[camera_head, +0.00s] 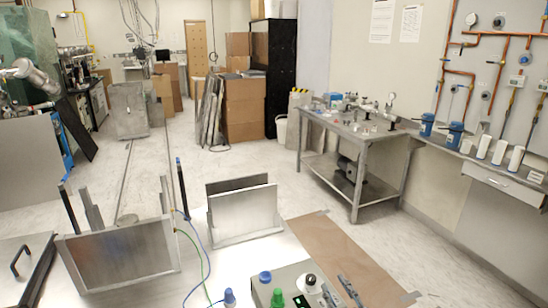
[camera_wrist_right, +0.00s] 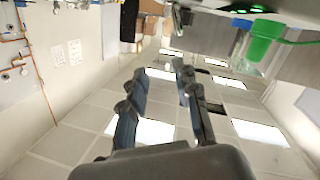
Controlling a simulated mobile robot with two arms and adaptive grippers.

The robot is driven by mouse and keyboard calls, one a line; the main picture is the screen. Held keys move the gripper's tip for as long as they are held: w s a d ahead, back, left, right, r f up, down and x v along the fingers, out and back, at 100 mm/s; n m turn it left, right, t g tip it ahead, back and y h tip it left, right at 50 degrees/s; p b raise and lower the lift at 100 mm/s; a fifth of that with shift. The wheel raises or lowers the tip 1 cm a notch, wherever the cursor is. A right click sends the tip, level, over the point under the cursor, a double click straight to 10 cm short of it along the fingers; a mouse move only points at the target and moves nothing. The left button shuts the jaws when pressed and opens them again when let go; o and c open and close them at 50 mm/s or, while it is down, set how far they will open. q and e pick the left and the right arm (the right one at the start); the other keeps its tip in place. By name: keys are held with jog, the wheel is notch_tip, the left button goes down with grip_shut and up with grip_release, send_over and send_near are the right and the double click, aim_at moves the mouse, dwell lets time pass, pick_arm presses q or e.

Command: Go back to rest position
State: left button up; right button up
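My right gripper (camera_head: 342,287) shows at the bottom of the head view, low over the front of the bench. In the right wrist view its two fingers (camera_wrist_right: 160,68) are apart, with nothing between them. A green cap on a clear body also shows at the upper right of the wrist view (camera_wrist_right: 264,32), apart from the fingers. My left gripper is not in view.
Upright metal plates (camera_head: 122,254) stand behind, with thin cables nearby. A brown board (camera_head: 335,250) lies flat at right. A metal table (camera_head: 355,131) stands farther back.

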jog(key=s+d+f+m+g+h, duration=0.15)
jog(key=s+f+g, duration=0.3)
jog(key=s, duration=0.55)
jog(key=s+d+f+m+g, duration=0.15)
jog(key=s+f+g, duration=0.3)
jog(key=s, duration=0.55)
jog(key=s+d+f+m+g+h, duration=0.15)
jog(key=s+f+g, duration=0.3)
jog(key=s, duration=0.45)
notch_tip(320, 180, down, 28)
jog(key=s, duration=0.3)
jog(key=s+d+f+g, duration=0.2)
jog(key=s+f, duration=1.2)
jog(key=s, duration=0.1)
jog(key=shift+s+d, duration=0.2)
jog(key=shift+s, duration=0.1)
jog(key=shift+f, duration=0.1)
